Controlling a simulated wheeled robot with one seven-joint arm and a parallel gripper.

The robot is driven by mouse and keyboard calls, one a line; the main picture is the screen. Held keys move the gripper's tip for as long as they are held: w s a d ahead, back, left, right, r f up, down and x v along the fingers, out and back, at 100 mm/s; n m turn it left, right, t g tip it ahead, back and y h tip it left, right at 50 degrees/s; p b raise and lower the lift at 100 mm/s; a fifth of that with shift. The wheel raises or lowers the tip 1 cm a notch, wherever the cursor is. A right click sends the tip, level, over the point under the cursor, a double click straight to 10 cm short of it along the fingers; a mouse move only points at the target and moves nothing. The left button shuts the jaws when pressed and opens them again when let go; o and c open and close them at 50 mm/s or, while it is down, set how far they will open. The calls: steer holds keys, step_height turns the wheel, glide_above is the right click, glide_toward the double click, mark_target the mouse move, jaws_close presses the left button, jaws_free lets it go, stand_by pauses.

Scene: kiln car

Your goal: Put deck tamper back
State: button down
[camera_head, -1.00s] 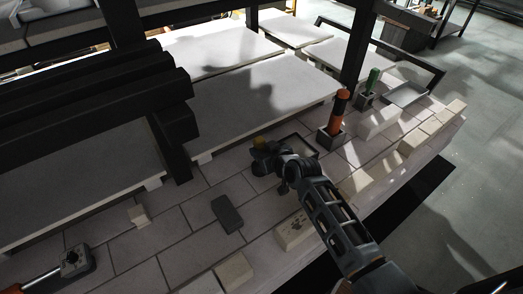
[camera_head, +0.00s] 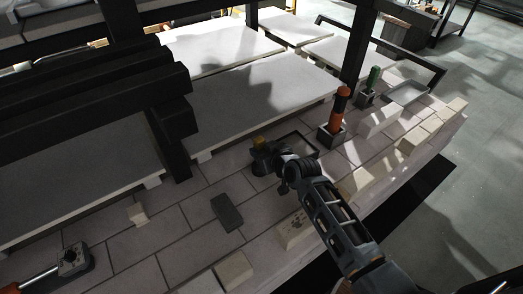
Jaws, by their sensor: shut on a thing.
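My gripper (camera_head: 262,156) is low over the brick deck, just left of a shallow dark-rimmed tray (camera_head: 308,136).
An orange-handled tool (camera_head: 339,106) stands in a square holder (camera_head: 331,137), with a green-handled one (camera_head: 374,77) behind. A dark block (camera_head: 227,212), pale bricks (camera_head: 233,269) and another tool (camera_head: 73,260) lie around. Black posts (camera_head: 169,145) and pale slabs (camera_head: 245,90) stand beyond.

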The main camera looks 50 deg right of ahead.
steer(key=c, duration=0.6)
jaws_free()
steer(key=shift+c, duration=0.2)
steer(key=shift+s, duration=0.1)
steer(key=p+v, duration=0.4)
steer(key=v, duration=0.3)
steer(key=shift+s+a+r, duration=0.15)
steer(key=shift+s+r, duration=0.05)
steer(key=shift+s, duration=0.05)
stand_by(1.2)
steer(key=shift+s, duration=0.15)
steer(key=v, duration=0.7)
steer(key=shift+s+a+r, duration=0.15)
steer(key=shift+s, duration=0.05)
steer(key=shift+s+a, duration=0.1)
stand_by(0.4)
